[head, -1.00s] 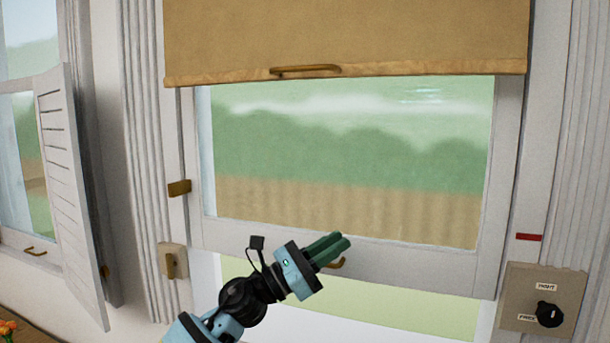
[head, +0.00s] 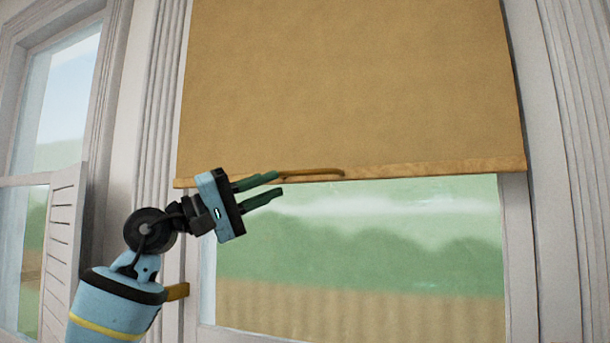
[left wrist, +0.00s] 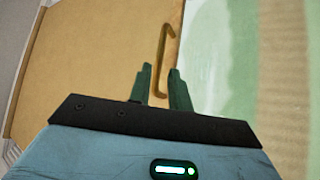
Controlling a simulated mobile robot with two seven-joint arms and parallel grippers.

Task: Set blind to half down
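The tan roller blind (head: 350,80) covers the upper part of the window, with its bottom bar (head: 430,172) above the green and brown outdoor view. A brass pull handle (head: 312,173) is on that bar. My left gripper (head: 280,184) is open at the bar's left part, its fingertips close to the handle's left end. In the left wrist view the handle (left wrist: 160,62) stands ahead, its near end between or just beyond the two open fingers (left wrist: 160,80); I cannot tell whether they touch. My right gripper is in neither view.
A white louvred shutter (head: 62,245) stands at the left beside another window. A brass catch (head: 177,291) is on the left window frame, partly behind my left arm. The glass (head: 370,260) below the blind is clear of objects.

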